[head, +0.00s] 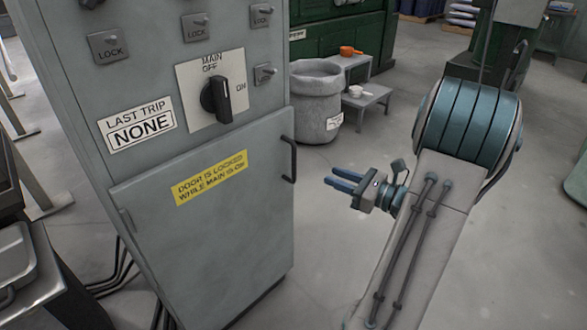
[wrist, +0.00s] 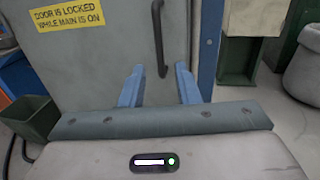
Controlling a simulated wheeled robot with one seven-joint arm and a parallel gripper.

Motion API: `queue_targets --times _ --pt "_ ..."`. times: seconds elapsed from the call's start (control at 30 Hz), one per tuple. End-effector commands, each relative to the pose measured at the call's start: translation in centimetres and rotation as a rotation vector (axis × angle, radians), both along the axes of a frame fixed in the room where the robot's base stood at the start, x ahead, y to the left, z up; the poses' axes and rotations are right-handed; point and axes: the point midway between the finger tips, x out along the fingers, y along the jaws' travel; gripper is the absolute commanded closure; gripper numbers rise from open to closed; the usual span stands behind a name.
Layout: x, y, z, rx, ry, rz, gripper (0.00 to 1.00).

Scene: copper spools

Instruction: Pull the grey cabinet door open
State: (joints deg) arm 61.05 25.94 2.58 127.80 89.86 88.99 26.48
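The grey cabinet door (head: 215,240) is the lower front panel of the grey cabinet (head: 80,55); it looks shut. A yellow sign on it says the door is locked while main is on. Its black bar handle (head: 289,160) is upright near the door's right edge. The black main knob (head: 216,100) above the door stands roughly upright, towards OFF. My gripper (head: 345,183) is open and empty, right of the handle and apart from it. In the wrist view the handle (wrist: 158,38) lies ahead, between the directions of the two blue fingers (wrist: 160,86).
A grey bin (head: 317,100) and a low step stand (head: 366,100) with an orange pot and a white cup are behind the cabinet's right side. Green machinery stands at the back. The floor (head: 330,260) right of the door is clear apart from my arm.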

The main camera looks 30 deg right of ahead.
Motion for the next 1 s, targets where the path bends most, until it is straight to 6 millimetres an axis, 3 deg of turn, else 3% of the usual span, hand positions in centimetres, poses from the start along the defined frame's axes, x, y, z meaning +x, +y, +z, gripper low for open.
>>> queue_targets --times 0.4,0.6,1.0 --pt "7.2 4.6 -0.3 -0.004 0.000 0.009 0.71" --pt "9.8 6.1 -0.1 -0.003 0.001 0.005 0.71" --pt "11.0 6.8 0.1 -0.003 0.002 0.004 0.71"
